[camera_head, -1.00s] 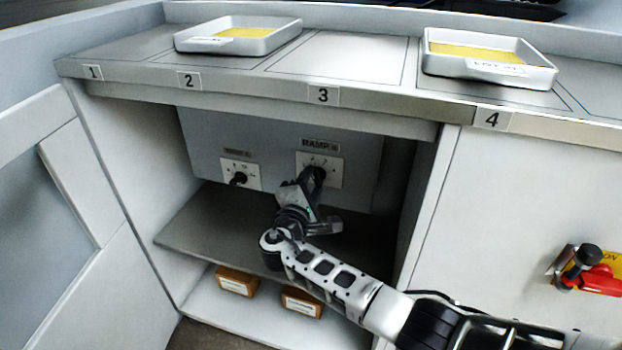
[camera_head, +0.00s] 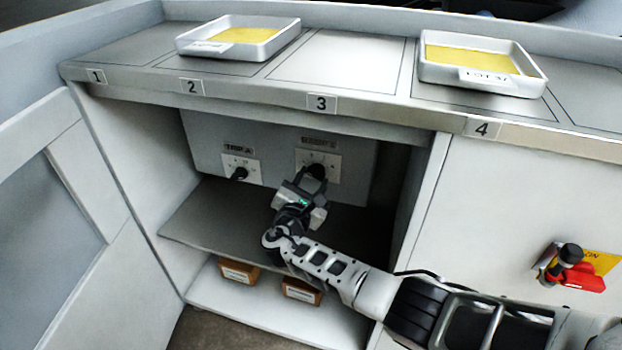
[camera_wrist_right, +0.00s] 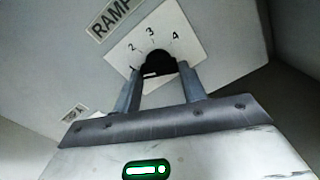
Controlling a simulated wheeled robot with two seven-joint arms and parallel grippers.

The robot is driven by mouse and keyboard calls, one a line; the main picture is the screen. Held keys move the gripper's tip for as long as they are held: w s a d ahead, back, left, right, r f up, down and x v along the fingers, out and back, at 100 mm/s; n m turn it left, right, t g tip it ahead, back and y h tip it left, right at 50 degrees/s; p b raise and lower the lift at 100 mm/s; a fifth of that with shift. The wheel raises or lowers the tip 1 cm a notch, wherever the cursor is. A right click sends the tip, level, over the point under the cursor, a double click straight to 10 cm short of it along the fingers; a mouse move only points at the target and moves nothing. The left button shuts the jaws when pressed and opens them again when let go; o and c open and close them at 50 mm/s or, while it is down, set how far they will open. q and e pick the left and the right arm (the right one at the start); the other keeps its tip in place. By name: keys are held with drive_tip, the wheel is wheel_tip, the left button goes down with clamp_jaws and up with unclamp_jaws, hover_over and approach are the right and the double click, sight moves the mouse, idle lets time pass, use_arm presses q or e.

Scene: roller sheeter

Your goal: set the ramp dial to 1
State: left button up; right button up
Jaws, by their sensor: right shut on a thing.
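The ramp dial is a black knob (camera_head: 318,171) on a white plate, on the back panel inside the open cabinet bay. In the right wrist view the knob (camera_wrist_right: 158,64) sits below a printed arc of numbers 1 to 4, under a label reading RAMP. My right gripper (camera_head: 312,181) reaches into the bay in front of the dial. In the wrist view its two fingers (camera_wrist_right: 159,78) are shut on the knob, one on each side. A short pale mark shows low on the knob; I cannot tell for sure which number it points at. My left gripper is not in view.
A second dial (camera_head: 239,173) sits left of the ramp dial. The shelf (camera_head: 205,225) lies below, with two small brown boxes (camera_head: 239,271) underneath. Side walls and the counter edge (camera_head: 255,95) frame the bay. A red switch (camera_head: 578,277) is on the right panel.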

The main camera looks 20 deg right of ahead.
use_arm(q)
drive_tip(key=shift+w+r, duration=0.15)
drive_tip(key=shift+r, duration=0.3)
use_arm(e)
drive_tip(key=shift+n, duration=0.3)
drive_tip(key=o, duration=1)
use_arm(q)
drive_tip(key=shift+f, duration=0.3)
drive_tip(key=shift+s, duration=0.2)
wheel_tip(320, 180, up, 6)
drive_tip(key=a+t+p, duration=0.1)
drive_tip(key=p, duration=0.2)
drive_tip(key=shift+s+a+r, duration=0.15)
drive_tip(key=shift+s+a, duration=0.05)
use_arm(e)
drive_tip(key=v, duration=1.6)
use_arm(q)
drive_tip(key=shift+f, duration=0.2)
